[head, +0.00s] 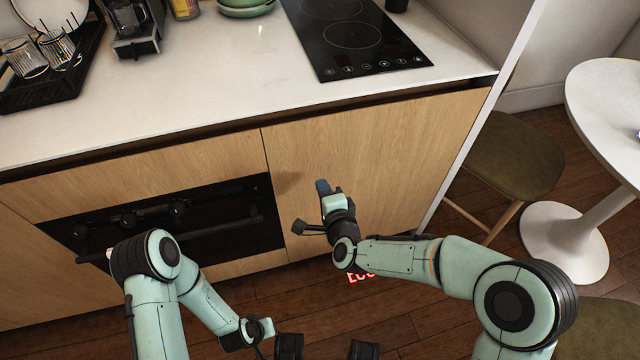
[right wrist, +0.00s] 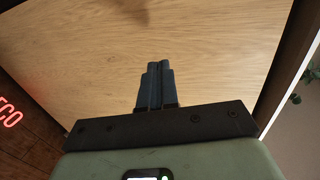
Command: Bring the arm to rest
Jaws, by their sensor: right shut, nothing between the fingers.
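My right gripper (head: 322,186) is in front of the light wood cabinet door (head: 390,150), below the counter's front edge. In the right wrist view its two dark blue fingers (right wrist: 159,68) lie side by side, shut with nothing between them. The wood panel (right wrist: 200,50) fills the view behind them; I cannot tell the exact gap to it. My left arm (head: 155,290) is bent in front of the oven, and its hand (head: 264,328) is low at the bottom of the head view. The left fingers do not show clearly.
A black oven (head: 225,225) with a bar handle is behind my left arm. Above are the white counter (head: 200,80), a hob (head: 350,40) and a dish rack (head: 55,70). A stool (head: 515,155) and a round white table (head: 605,90) stand at the right.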

